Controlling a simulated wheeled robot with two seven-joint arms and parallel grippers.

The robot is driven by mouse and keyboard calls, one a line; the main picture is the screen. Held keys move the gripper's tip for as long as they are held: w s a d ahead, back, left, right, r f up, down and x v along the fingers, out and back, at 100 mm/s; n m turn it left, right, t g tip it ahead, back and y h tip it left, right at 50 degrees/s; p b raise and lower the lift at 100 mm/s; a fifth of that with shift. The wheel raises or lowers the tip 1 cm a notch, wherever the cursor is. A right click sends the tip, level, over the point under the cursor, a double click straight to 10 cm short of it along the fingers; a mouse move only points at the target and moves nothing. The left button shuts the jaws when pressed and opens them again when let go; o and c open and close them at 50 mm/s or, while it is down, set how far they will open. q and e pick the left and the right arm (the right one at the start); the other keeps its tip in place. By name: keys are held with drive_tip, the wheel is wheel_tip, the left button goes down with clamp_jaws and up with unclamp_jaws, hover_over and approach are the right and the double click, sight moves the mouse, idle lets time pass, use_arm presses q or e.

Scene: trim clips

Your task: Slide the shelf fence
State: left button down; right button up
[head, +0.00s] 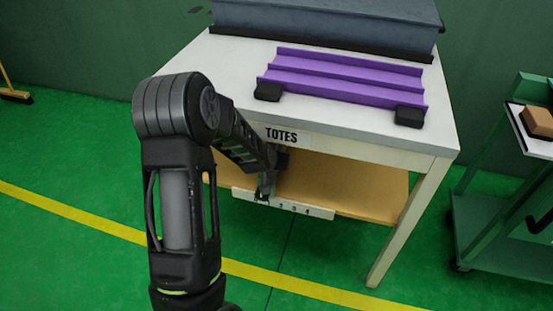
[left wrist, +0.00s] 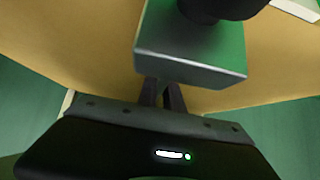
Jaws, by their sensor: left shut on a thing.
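The shelf fence (head: 300,207) is a pale strip with small dark marks along the front edge of the lower wooden shelf (head: 345,185), under the white table. My left gripper (head: 264,193) reaches down in front of the table and is shut on the fence, left of its middle. In the left wrist view the two fingers (left wrist: 162,95) are close together, and their tips go behind a grey-edged piece (left wrist: 190,70). The arm hides part of the shelf. My right gripper is out of view.
On the white table (head: 230,75) lie a purple ridged tray (head: 340,75) with black blocks at its front corners, and a large grey-blue bin (head: 325,22). A green cart (head: 500,215) with a brown block (head: 538,122) stands at the right. The floor in front is clear.

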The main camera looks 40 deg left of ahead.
use_arm(q)
drive_tip(key=shift+d, duration=0.1)
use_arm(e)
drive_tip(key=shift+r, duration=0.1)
use_arm(q)
drive_tip(key=w+d+p, duration=0.1)
drive_tip(key=d, duration=0.1)
drive_tip(key=d+p, duration=0.2)
drive_tip(key=d, duration=0.1)
drive_tip(key=w+d+p, duration=0.1)
drive_tip(key=d, duration=0.1)
drive_tip(key=shift+w+d+r+p, duration=0.2)
drive_tip(key=shift+w+p, duration=0.1)
drive_tip(key=shift+p, duration=0.1)
drive_tip(key=shift+w+d+f, duration=0.15)
drive_tip(key=shift+d+f, duration=0.05)
drive_tip(key=shift+d, duration=0.15)
drive_tip(key=c, duration=1.5)
unclamp_jaws()
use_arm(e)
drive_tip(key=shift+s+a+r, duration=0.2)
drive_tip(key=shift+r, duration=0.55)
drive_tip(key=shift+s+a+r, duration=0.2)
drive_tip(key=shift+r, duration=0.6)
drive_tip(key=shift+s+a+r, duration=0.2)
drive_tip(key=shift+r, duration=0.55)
